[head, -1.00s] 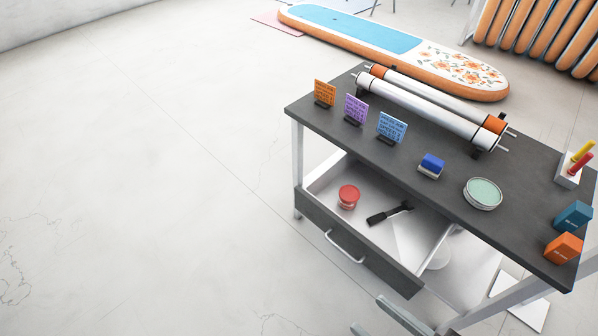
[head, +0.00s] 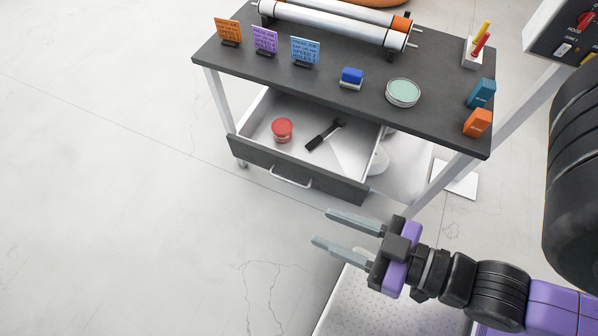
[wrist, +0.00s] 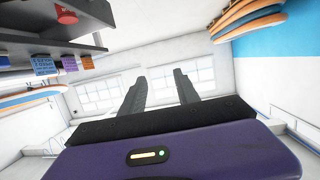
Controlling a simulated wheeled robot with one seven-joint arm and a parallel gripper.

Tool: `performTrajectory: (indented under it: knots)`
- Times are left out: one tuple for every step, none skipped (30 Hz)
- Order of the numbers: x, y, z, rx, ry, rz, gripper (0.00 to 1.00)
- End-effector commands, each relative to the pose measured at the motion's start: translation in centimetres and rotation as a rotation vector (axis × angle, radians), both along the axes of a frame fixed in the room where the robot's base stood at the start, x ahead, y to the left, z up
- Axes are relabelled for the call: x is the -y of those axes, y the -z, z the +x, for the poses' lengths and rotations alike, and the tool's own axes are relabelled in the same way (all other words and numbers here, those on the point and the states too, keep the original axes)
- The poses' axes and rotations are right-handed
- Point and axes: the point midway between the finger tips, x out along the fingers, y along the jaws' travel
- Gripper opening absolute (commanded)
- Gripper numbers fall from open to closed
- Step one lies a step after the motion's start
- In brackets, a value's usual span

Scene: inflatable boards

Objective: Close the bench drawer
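The bench drawer (head: 336,187) stands pulled out below the dark top of the bench (head: 290,88) in the head view. It has a dark front with a light bar handle (head: 291,178). Inside lie a red-lidded round tub (head: 282,129) and a black-handled tool (head: 322,135). My gripper (head: 335,228) is in front of the drawer, to the lower right of the handle and apart from it. Its two fingers are spread with nothing between them. In the wrist view, the fingers (wrist: 160,90) point towards windows, and the red tub (wrist: 66,14) shows at the upper left.
A dark rounded object (head: 575,180) fills the right edge. Open floor lies to the left.

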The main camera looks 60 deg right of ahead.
Motion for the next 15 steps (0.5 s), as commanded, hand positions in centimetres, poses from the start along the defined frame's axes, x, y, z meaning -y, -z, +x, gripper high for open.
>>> performTrajectory:
  knots:
    - [0.1, 0.2, 0.0, 0.001, 0.008, 0.000, 0.25]
    - [0.3, 0.5, 0.0, 0.001, 0.018, 0.000, 0.19]
    - [0.6, 0.9, 0.0, 0.002, 0.035, 0.001, 0.11]
    - [0.9, 1.3, 0.1, 0.004, 0.055, 0.000, 0.06]
    - [1.2, 1.8, 0.2, 0.006, 0.078, 0.002, 0.00]
    - [1.6, 2.5, 0.3, 0.011, 0.115, 0.008, 0.00]
    - [1.8, 3.3, 0.4, 0.013, 0.147, 0.016, 0.00]
    - [2.0, 4.2, 0.4, 0.015, 0.181, 0.027, 0.00]
    - [2.3, 5.5, 0.4, 0.014, 0.229, 0.043, 0.00]
    - [2.4, 6.5, 0.4, 0.014, 0.266, 0.059, 0.00]
    - [2.4, 7.6, 0.5, 0.015, 0.303, 0.077, 0.00]
    - [2.5, 8.9, 0.6, 0.022, 0.352, 0.100, 0.00]
    - [2.6, 9.8, 0.7, 0.029, 0.388, 0.120, 0.00]
    - [2.6, 10.8, 0.8, 0.038, 0.426, 0.142, 0.00]
    - [2.6, 12.0, 1.0, 0.051, 0.475, 0.173, 0.00]
